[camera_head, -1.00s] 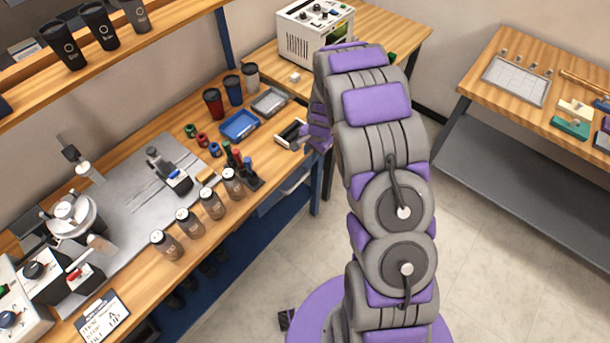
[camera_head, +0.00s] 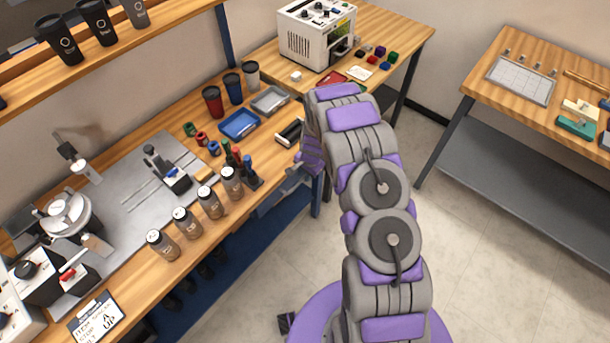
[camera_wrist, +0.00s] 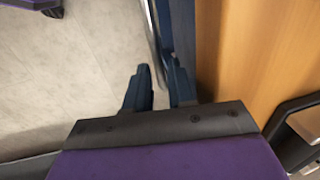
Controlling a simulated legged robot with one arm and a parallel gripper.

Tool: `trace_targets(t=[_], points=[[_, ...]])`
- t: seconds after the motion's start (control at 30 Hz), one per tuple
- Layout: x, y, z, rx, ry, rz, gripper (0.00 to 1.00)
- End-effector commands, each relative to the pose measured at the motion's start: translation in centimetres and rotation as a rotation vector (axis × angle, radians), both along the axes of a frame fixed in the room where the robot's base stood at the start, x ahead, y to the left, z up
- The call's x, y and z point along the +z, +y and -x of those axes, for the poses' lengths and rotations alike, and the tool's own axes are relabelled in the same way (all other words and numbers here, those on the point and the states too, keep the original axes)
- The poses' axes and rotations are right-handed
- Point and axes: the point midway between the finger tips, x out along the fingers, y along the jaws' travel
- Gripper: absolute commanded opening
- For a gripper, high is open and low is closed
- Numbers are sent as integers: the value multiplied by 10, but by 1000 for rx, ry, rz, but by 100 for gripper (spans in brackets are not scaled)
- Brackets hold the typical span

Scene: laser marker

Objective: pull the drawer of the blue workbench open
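The blue workbench (camera_head: 222,262) has a wooden top and runs along the left of the head view. Its pale drawer front (camera_head: 270,202) sits under the top's front edge, near the right end. My gripper (camera_head: 291,178) is beside the bench edge at the drawer's right end, partly hidden by my wrist. A thin silver strip (camera_wrist: 151,22) lies beyond the fingers along the blue bench front. I cannot tell whether it is the handle.
Several tumblers (camera_head: 209,202), a blue tray (camera_head: 239,125) and a black-framed item (camera_head: 290,132) stand on the bench top. A white machine (camera_head: 315,35) is on the back table. Open floor (camera_head: 475,235) lies right of my arm, before another table (camera_head: 510,85).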

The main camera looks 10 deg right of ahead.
Motion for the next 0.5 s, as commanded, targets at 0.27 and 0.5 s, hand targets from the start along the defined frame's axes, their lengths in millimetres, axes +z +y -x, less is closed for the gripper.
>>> trace_targets(t=[0.27, 0.5], points=[[-8, 1, -1, -1, 1, -1, 23], [-8, 1, -1, -1, 1, -1, 15]])
